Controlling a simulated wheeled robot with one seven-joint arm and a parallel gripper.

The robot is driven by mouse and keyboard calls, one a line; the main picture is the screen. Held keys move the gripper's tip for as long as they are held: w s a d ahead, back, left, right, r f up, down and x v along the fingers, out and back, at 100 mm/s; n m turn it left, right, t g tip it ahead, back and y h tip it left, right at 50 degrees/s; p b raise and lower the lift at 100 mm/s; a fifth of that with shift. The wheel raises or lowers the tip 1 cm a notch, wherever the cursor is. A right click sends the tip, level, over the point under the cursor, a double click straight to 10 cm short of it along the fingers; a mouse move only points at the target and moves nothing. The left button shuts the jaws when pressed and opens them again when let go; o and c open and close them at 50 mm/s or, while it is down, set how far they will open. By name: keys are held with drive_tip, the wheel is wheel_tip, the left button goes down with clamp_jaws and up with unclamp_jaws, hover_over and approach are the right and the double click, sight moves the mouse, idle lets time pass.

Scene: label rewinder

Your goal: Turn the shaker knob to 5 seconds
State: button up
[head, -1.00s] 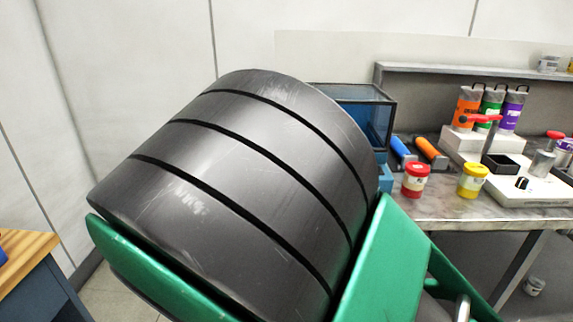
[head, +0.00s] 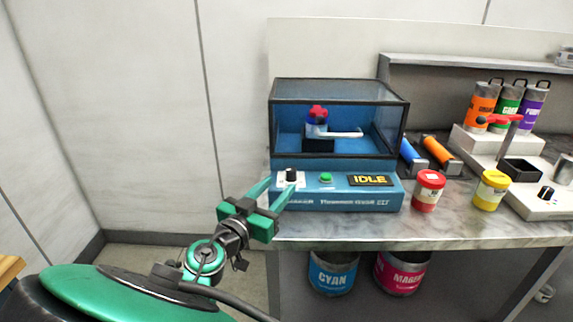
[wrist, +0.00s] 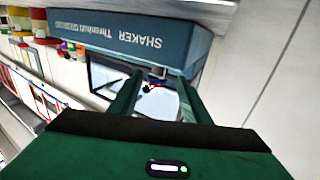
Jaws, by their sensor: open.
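The shaker (head: 345,195) is a blue box with a glass-walled chamber (head: 340,115) on the bench, and its display reads IDLE (head: 370,180). Its black knob (head: 291,176) sits on a white dial plate at the left of the front panel, left of a green button (head: 325,179). My gripper (head: 277,189) is open at the knob's front, its fingers reaching toward the dial. I cannot tell whether they touch it or where the pointer points. In the wrist view the shaker (wrist: 130,32) appears upside down beyond the open fingers (wrist: 157,90), with the dial unclear between them.
A red-lidded jar (head: 428,190) and a yellow jar (head: 491,190) stand right of the shaker. Blue and orange rollers (head: 438,150) lie behind them. CYAN (head: 333,275) and MAGENTA (head: 402,275) buckets stand below the bench. Floor to the left is clear.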

sight(288, 176)
drive_tip(key=x, duration=0.6)
drive_tip(key=shift+w+d, duration=0.1)
drive_tip(key=shift+w, duration=0.15)
drive_tip(key=shift+c, duration=0.5)
drive_tip(key=c, duration=0.9)
